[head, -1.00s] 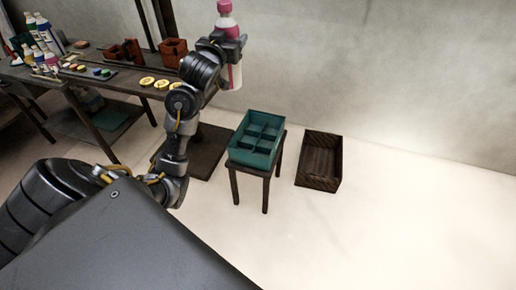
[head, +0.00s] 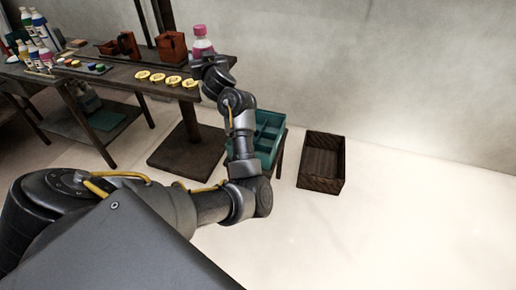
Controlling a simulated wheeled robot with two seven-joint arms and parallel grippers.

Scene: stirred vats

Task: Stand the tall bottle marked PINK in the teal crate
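The bottle (head: 203,45) with a pink cap and pink label shows above my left gripper (head: 208,65), which is shut on it. It looks upright, and its lower part is hidden behind the gripper. The teal crate (head: 281,122) has several compartments and sits on a small dark stool to the right of and below the gripper. My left forearm hides the crate's left part. The bottle is apart from the crate. My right gripper is not in view.
An empty dark wooden crate (head: 322,163) lies on the floor right of the stool. The floor at the right is clear.

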